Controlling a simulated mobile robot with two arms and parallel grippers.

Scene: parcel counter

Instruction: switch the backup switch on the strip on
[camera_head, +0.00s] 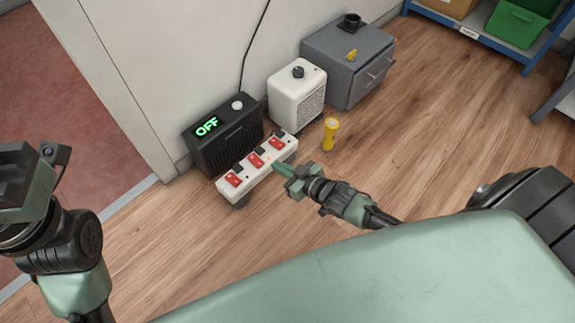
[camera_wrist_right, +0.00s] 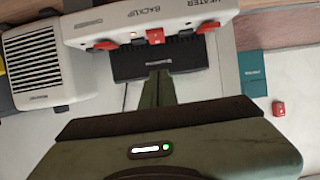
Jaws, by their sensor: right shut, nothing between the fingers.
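The white power strip (camera_head: 246,173) lies in front of the black box, with three red switches. It also fills the top of the right wrist view (camera_wrist_right: 185,18), where labels reading BACKUP and HEATER show upside down. The BACKUP label is beside the middle switch (camera_head: 256,160), which also shows in the wrist view (camera_wrist_right: 155,36). I cannot tell which way this switch is tipped. My right gripper (camera_head: 282,169) is shut and empty, its tips close to the middle switch; contact is unclear. My left gripper (camera_head: 24,180) is at the left edge, its jaws unclear.
The black box (camera_head: 228,142) behind the strip displays OFF in green. A white heater (camera_head: 296,95), a yellow flashlight (camera_head: 330,133) and a grey drawer cabinet (camera_head: 345,65) stand nearby. A blue shelf (camera_head: 470,36) is farther right. The wooden floor between is clear.

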